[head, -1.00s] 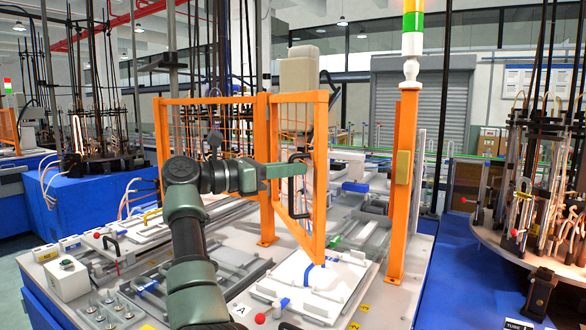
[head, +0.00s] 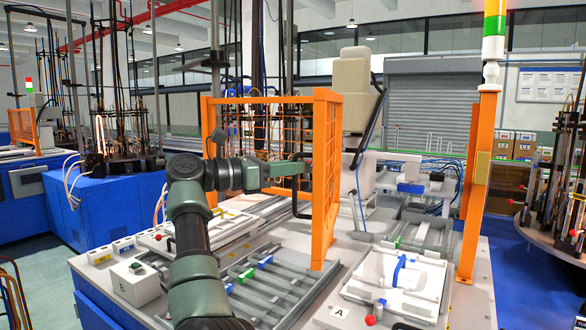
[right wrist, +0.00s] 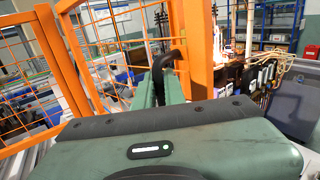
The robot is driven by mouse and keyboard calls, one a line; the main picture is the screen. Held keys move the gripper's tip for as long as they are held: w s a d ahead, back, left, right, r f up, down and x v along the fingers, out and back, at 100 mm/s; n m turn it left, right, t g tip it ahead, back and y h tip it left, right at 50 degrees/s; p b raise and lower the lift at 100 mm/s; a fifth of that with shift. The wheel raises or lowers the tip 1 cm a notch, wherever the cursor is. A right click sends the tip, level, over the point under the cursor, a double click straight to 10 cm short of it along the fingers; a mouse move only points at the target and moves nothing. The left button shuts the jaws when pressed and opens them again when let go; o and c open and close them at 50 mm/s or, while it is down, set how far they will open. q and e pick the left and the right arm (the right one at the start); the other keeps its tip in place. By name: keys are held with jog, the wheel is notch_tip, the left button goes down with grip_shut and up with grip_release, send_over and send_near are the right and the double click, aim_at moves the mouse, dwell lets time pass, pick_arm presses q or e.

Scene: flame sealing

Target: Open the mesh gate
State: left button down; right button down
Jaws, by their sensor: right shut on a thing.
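The orange-framed mesh gate (head: 328,170) stands swung away from the right-hand orange post (head: 478,185), with a wide gap between them. My right gripper (head: 288,169) is at the gate's black handle (head: 306,157), on the gate's left side in the head view. In the right wrist view my right gripper (right wrist: 160,90) is shut on the black handle (right wrist: 166,62), beside the orange gate frame (right wrist: 196,45). The handle's lower part is hidden between the fingers. My left gripper is in neither view.
A fixed orange mesh fence (head: 235,112) stands behind my arm. A white robot-like machine (head: 352,90) stands beyond the gate. A white tray (head: 395,278) lies on the bench right of the gate. A stack light (head: 494,30) tops the right post.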

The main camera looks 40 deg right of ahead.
dwell(0.3)
jog(key=c, duration=1.5)
grip_release()
jog(key=shift+d, duration=0.1)
jog(key=b+v, duration=0.1)
jog(key=v, duration=0.7)
